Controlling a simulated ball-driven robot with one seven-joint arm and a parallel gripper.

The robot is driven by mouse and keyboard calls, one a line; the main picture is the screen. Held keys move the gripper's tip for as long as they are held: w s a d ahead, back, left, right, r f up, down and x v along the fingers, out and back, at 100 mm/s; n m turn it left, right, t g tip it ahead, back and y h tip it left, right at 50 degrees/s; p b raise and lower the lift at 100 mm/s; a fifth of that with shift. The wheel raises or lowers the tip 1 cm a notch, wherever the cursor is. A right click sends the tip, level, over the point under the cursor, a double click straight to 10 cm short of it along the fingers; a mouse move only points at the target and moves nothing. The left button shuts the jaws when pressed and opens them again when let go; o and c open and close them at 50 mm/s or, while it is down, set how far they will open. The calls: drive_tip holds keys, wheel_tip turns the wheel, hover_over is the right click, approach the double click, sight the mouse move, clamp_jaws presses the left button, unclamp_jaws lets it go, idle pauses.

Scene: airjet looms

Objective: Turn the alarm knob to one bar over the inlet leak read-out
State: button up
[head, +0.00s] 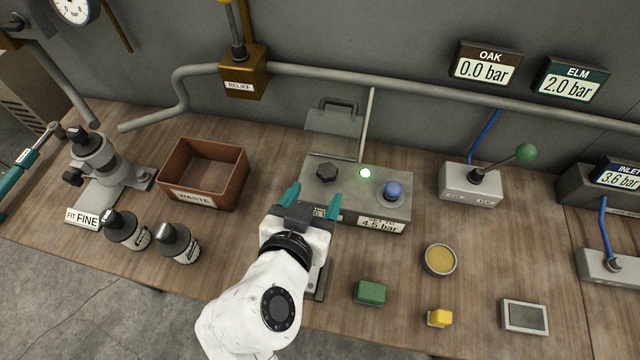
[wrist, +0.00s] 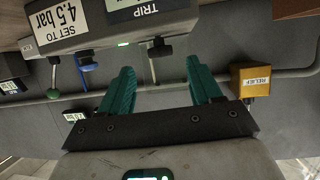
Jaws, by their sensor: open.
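A grey control box (head: 358,205) stands mid-bench with a black knob (head: 327,171) on its left, a lit green lamp (head: 365,173) and a blue knob (head: 393,190) on its right. No readable label says which knob is the alarm knob. A plate under the blue knob reads "SET TO 4.5 bar" (head: 382,224); it also shows in the wrist view (wrist: 57,22). The inlet read-out (head: 620,176) at the far right shows 3.6 bar. My gripper (head: 312,200) is open and empty at the box's front left, nearer the black knob. The wrist view shows its spread teal fingers (wrist: 160,75).
A brown waste bin (head: 205,172) stands left. A grey lever block (head: 470,184) with a green ball stands right. A green block (head: 370,292), yellow block (head: 439,317) and round dish (head: 440,260) lie in front. A pipe runs behind; OAK reads 0.0, ELM 2.0 bar.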

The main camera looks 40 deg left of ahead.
drive_tip(key=v, duration=0.5)
drive_tip(key=shift+s+d+r, duration=0.1)
drive_tip(key=shift+s, duration=0.2)
